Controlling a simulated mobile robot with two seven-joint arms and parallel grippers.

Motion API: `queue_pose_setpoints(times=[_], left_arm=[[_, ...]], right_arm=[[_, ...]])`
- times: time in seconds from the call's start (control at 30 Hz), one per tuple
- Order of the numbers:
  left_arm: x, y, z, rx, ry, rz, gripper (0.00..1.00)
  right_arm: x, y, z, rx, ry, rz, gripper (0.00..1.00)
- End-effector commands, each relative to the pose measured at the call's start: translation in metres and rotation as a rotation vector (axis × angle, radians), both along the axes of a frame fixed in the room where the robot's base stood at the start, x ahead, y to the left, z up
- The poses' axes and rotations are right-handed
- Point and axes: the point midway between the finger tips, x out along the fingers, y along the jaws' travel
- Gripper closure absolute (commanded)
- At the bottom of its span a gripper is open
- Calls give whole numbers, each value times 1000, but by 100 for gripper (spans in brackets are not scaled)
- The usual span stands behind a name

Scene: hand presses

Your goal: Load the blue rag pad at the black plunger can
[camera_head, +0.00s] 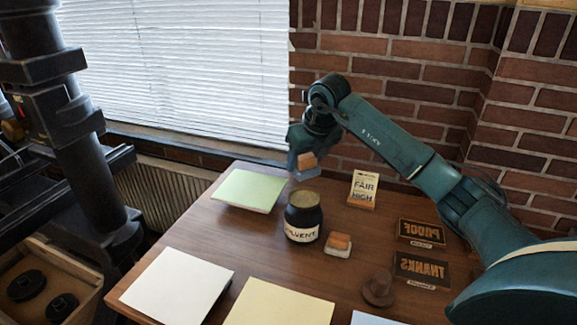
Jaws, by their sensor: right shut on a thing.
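The black plunger can (302,216) with a "SOLVENT" label stands upright on the wooden table, its tan top facing up. My right gripper (304,157) is above and just behind the can. It is shut on the blue rag pad (306,174), which has an orange-brown block on top and a blue-grey underside. The pad is in the air over the can's far side; I cannot tell the exact gap between them. My left gripper is not in view.
A second pad (338,244), with a pale underside, lies right of the can. A "FAIR HIGH" card (363,190) stands behind. "PROOF" (421,233) and "THANKS" (422,269) plates and a brown knobbed piece (378,288) lie right. Paper stacks, green (249,190) and white (178,286), lie left.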

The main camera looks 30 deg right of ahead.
Motion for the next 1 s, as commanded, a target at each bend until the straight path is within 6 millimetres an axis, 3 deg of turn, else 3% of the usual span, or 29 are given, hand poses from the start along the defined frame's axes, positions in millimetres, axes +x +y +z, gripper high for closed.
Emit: queue_pose_setpoints(times=[0.37, 0.6, 1.0], left_arm=[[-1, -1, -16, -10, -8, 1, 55], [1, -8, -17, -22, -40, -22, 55], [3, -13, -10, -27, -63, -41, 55]], right_arm=[[0, 0, -31, 1, 3, -4, 60], [0, 0, -54, 1, 2, -3, 60], [0, 0, -60, 0, 2, -2, 60]])
